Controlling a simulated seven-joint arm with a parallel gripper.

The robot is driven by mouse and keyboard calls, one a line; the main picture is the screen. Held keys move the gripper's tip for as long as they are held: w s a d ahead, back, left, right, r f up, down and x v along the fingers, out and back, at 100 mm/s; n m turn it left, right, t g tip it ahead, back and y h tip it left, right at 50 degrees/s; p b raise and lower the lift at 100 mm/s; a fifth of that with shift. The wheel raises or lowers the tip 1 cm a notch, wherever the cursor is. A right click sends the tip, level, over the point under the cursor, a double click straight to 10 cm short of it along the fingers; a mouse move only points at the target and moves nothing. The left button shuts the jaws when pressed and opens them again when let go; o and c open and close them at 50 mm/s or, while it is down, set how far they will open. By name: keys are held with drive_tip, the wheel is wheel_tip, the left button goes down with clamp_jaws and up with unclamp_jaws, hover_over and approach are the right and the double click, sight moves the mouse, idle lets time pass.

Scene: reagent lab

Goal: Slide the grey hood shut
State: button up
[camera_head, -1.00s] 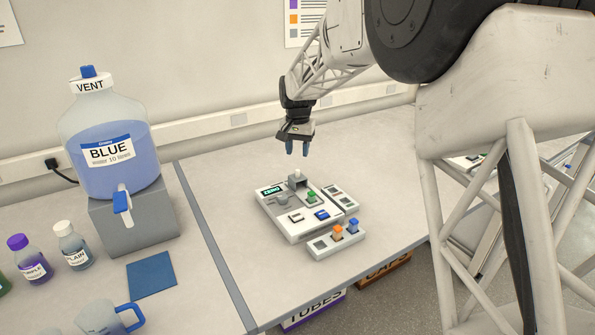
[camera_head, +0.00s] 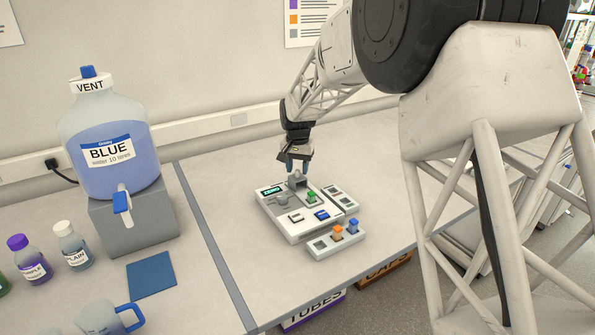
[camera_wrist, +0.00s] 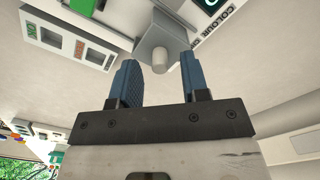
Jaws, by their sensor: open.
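The grey hood (camera_head: 294,184) is a small block on the back part of the white device (camera_head: 285,226), beside the dark display. In the wrist view the hood (camera_wrist: 170,35) has a pale round knob (camera_wrist: 159,64) pointing toward me. My gripper (camera_head: 298,167) is above the hood, fingers pointing down. Its two blue fingers are open, one on each side of the knob, and I see no contact. In the head view the fingers partly hide the knob.
A green block (camera_head: 311,196) sits on the device close to the hood. A slotted holder (camera_head: 337,243) with orange and blue pieces stands in front. The blue dispenser bottle (camera_head: 110,150) is far left.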

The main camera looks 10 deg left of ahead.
drive_tip(key=shift+f, duration=0.7)
clamp_jaws()
